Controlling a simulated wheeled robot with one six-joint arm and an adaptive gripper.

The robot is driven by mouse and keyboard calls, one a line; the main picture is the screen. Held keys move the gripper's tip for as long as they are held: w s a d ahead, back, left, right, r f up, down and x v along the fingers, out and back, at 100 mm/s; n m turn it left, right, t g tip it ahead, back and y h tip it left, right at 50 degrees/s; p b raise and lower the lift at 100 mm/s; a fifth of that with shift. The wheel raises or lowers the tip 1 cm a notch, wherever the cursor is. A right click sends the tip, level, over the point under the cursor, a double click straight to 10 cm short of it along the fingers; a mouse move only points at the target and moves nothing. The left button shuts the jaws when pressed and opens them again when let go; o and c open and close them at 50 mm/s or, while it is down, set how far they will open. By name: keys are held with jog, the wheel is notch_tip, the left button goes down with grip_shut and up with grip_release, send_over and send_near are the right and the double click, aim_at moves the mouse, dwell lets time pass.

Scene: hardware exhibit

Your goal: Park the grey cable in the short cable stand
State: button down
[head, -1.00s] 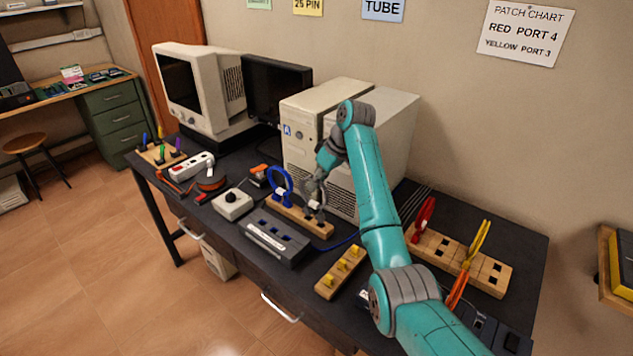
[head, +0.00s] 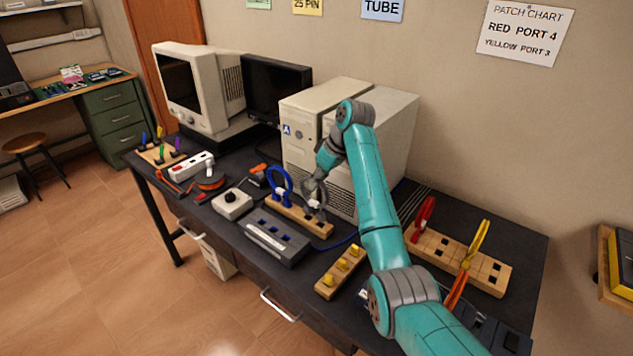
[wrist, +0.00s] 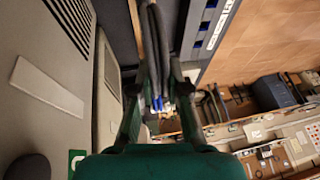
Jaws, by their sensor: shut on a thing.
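The grey cable (head: 326,192) is a dark grey loop held in my gripper (head: 314,194) in the head view. It also shows between my gripper's two fingers in the wrist view, as dark grey strands (wrist: 155,40). The gripper is shut on it. The short cable stand (head: 322,231) is a narrow wooden block in front of the beige computer case. A blue looped cable (head: 281,180) stands upright toward its left end. My gripper is over its right part, right of the blue loop. Whether the grey cable's lower ends touch the stand cannot be told.
A grey port box (head: 270,240) lies just in front of the stand. The computer cases (head: 390,130) stand close behind. A small block with yellow knobs (head: 340,272) and a longer wooden stand (head: 430,243) with red and yellow cables are to the right.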

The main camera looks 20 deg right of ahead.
jog(key=shift+f, duration=1.05)
dwell(2.1)
jog(key=shift+c, duration=2.1)
grip_release()
jog(key=shift+r, duration=0.1)
jog(key=v, duration=0.7)
jog(key=shift+r, duration=0.15)
jog(key=shift+s, duration=0.1)
